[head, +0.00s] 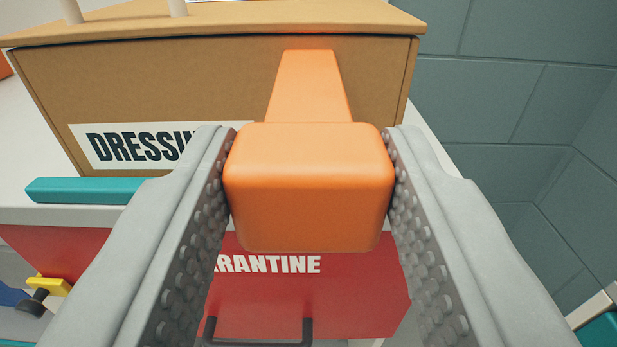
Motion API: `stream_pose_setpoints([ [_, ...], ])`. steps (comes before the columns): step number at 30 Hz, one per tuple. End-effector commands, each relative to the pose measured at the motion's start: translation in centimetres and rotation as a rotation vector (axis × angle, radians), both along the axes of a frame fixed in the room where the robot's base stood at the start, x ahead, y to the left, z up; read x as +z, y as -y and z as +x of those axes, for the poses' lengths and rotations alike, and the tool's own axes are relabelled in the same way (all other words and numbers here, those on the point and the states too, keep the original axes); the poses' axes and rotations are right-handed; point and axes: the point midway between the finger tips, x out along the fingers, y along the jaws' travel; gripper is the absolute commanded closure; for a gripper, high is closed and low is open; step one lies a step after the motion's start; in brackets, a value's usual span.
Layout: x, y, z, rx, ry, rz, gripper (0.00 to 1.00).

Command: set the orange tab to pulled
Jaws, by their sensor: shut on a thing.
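The orange tab (308,187) is a block with rounded corners, in the middle of the head view. A tapering orange stem (309,88) runs back from it to the front of a tan box (225,75). My gripper (308,200) is shut on the block, with one grey studded finger against its left side and one against its right. The tab and left finger cover the end of the box's label (130,146), which reads "DRESSI". How far the tab stands out from the box is hard to judge from this view.
Below is a red front (350,300) with "RANTINE" lettering and a dark handle (308,330). A yellow piece (50,286) shows at lower left. A grey-green tiled wall (500,110) stands at right.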

Motion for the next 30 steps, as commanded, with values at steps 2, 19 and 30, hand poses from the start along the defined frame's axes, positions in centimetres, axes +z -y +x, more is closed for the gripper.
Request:
stream_pose_setpoints([
  [2, 0.0, 0.0, -0.3, 0.000, 0.000, 0.000, 1.00],
  [19, 0.0, 0.0, -0.3, 0.000, 0.000, 0.000, 0.38],
  [30, 0.1, 0.0, -2.3, 0.000, 0.001, 0.000, 0.38],
])
